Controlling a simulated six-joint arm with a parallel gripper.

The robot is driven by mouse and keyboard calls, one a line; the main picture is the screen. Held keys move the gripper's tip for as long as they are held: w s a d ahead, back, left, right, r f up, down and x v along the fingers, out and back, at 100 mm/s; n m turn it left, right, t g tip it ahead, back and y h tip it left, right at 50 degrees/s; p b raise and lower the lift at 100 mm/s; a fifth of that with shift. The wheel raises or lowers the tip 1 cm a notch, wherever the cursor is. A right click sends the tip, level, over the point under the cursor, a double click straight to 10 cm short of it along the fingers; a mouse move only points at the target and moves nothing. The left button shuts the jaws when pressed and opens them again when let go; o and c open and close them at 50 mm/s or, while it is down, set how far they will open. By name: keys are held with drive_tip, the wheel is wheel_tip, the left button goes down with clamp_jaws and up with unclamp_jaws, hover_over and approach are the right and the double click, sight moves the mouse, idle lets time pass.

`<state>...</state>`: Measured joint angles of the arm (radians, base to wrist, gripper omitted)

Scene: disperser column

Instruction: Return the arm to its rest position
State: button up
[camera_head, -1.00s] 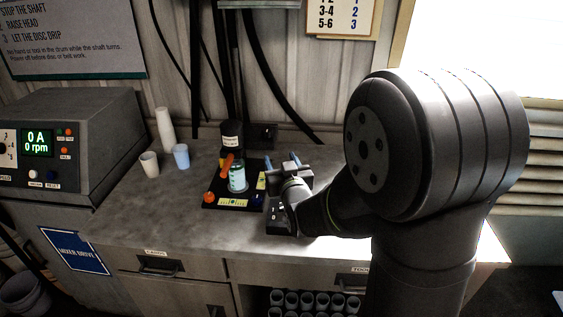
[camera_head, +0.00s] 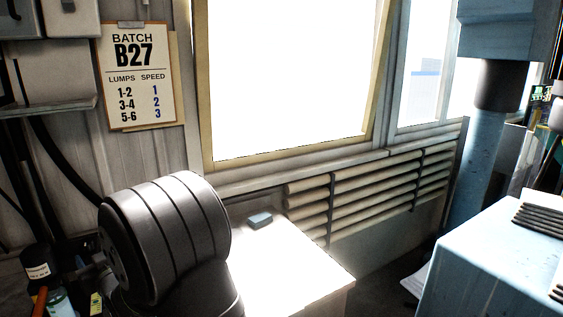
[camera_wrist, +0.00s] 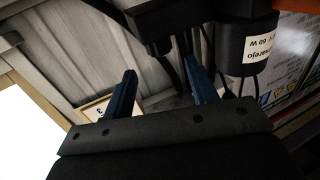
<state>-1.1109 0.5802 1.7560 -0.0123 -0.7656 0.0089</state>
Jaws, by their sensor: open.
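My arm's dark grey rounded link (camera_head: 165,240) fills the lower left of the head view. My gripper is out of sight there. In the wrist view my gripper (camera_wrist: 160,66) shows two blue fingers spread apart, with nothing held between them. A black cylinder (camera_wrist: 246,45) with a white label is beyond the fingers at upper right, apart from the right finger. Another dark body (camera_wrist: 150,20) is at the top centre, close beyond the fingertips.
The bench (camera_head: 290,265) is brightly lit, with a small grey-blue block (camera_head: 260,220) near its back edge. A labelled black motor (camera_head: 38,268) stands at lower left. A batch board (camera_head: 138,75) hangs beside the window. A blue column (camera_head: 478,170) and blue machine (camera_head: 480,265) stand at right.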

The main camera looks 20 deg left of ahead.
sight(89, 245)
drive_tip(key=x, duration=0.7)
drive_tip(key=shift+w+a, duration=0.2)
drive_tip(key=shift+a, duration=0.1)
drive_tip(key=shift+d, duration=0.1)
drive_tip(key=v, duration=1.7)
drive_tip(key=x, duration=1.7)
drive_tip(key=shift+w, duration=0.1)
drive_tip(key=shift+r+n+g, duration=0.1)
drive_tip(key=shift+n+g, duration=0.2)
drive_tip(key=shift+g, duration=0.1)
drive_tip(key=shift+n+g+y, duration=0.5)
drive_tip(key=shift+g, duration=0.2)
drive_tip(key=shift+n+g, duration=0.7)
drive_tip(key=shift+g, duration=0.4)
